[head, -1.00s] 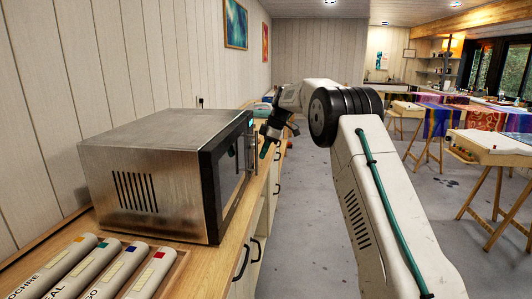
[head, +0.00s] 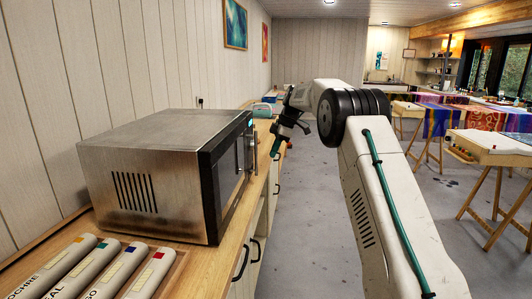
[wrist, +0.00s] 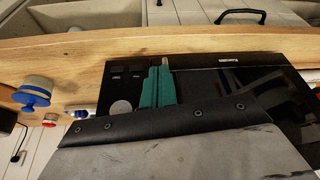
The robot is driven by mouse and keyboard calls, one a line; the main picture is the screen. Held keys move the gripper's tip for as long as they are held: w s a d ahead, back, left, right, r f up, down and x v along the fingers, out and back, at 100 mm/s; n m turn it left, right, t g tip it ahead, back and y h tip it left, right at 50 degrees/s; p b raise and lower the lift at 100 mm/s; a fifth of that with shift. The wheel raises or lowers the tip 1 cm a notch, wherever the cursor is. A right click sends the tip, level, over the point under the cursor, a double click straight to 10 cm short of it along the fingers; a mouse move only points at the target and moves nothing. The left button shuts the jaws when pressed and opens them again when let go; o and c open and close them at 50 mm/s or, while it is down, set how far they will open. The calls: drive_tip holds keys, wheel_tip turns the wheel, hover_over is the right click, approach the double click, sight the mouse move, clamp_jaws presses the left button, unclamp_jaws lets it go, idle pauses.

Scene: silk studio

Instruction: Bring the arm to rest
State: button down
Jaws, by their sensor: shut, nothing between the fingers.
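My gripper (head: 277,147) hangs from the raised arm, beyond and to the right of the steel microwave (head: 145,150) in the head view. It is apart from the microwave, near the counter's front edge, with its fingers pointing down. In the wrist view its teal fingers (wrist: 158,82) lie close together, shut and empty. Behind them is a black panel (wrist: 126,80) with buttons and a round pale knob, seemingly the microwave's front. My forearm hides part of the floor.
The wooden counter (head: 240,245) runs along the left wall, with dark cabinet handles below. Several labelled bottles (head: 95,270) lie before the microwave. A blue-topped jar (wrist: 35,92) shows in the wrist view. Trestle tables (head: 490,150) stand at right. The grey floor between is open.

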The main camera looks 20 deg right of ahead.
drive_tip(key=v, duration=0.9)
drive_tip(key=s+a+f+m+g, duration=0.1)
drive_tip(key=s+f+m, duration=0.4)
drive_tip(key=m, duration=0.2)
drive_tip(key=s+a+m+h, duration=0.1)
drive_tip(key=s+a, duration=0.4)
drive_tip(key=s, duration=1.2)
drive_tip(key=s+a+m+h, duration=0.1)
drive_tip(key=s+a+m, duration=0.2)
drive_tip(key=s, duration=1.4)
drive_tip(key=s+a+m+t+h, duration=0.1)
drive_tip(key=s+a+m+h, duration=0.1)
drive_tip(key=s+a, duration=0.7)
drive_tip(key=shift+s+f+m, duration=0.4)
drive_tip(key=shift+s+m, duration=0.1)
drive_tip(key=shift+s, duration=3.55)
